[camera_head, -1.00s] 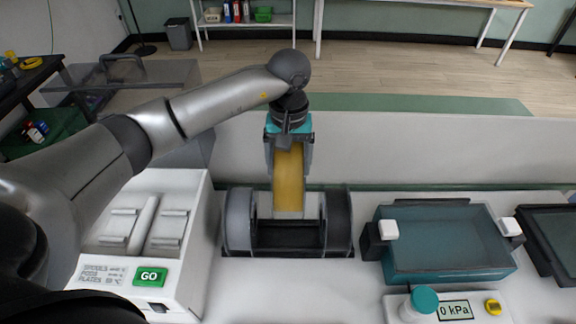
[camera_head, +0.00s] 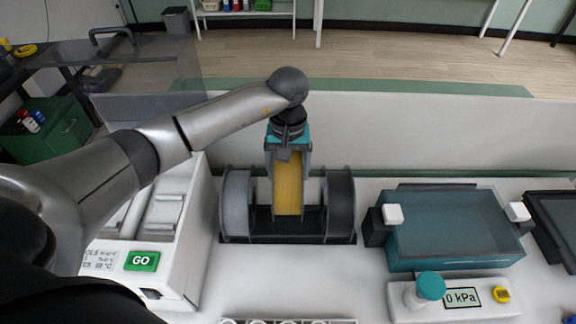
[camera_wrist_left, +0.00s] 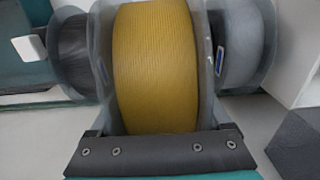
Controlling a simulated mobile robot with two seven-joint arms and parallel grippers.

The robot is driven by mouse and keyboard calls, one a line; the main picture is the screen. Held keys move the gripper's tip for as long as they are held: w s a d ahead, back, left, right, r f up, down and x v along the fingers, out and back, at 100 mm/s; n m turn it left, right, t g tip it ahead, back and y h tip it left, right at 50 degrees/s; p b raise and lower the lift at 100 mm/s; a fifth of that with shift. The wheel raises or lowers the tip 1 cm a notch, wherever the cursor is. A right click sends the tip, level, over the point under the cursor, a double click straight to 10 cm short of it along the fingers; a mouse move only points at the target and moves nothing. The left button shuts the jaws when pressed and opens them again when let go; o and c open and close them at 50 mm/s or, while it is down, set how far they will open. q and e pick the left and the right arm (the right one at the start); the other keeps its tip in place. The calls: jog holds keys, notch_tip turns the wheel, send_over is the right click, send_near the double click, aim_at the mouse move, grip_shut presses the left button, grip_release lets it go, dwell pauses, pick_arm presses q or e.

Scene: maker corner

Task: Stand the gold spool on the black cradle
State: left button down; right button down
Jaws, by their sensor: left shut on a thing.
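The gold spool (camera_head: 288,186) is upright between the fingers of my left gripper (camera_head: 288,168), which is shut on it. The black cradle (camera_head: 262,228) stands on the white worktop below, with a grey spool (camera_head: 237,205) at its left end and a black spool (camera_head: 340,205) at its right end. The gold spool is in the gap between these two, its lower edge at the cradle. I cannot tell whether it touches the cradle. The left wrist view shows the gold spool (camera_wrist_left: 155,65) filling the middle, with the grey and black spools on either side. My right gripper is not in view.
A white machine with a green GO button (camera_head: 142,261) stands left of the cradle. A teal, clear-topped box (camera_head: 450,259) with white knobs is at the right, behind a pressure gauge unit (camera_head: 478,312). A white rack edge (camera_head: 288,322) shows at the front.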

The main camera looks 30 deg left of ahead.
pick_arm(q)
jog(key=shift+w+f+b, duration=0.1)
jog(key=shift+f+b, duration=0.8)
jog(key=shift+f, duration=0.65)
notch_tip(320, 180, down, 6)
jog(key=b, duration=0.5)
jog(key=shift+r, duration=0.2)
jog(key=shift+f+b, duration=0.35)
jog(key=shift+b, duration=0.25)
jog(key=shift+c, duration=1)
grip_release()
jog(key=shift+o, duration=1)
jog(key=shift+f, duration=0.15)
notch_tip(320, 180, up, 16)
jog(key=shift+f+p, duration=0.25)
jog(key=shift+p, duration=0.4)
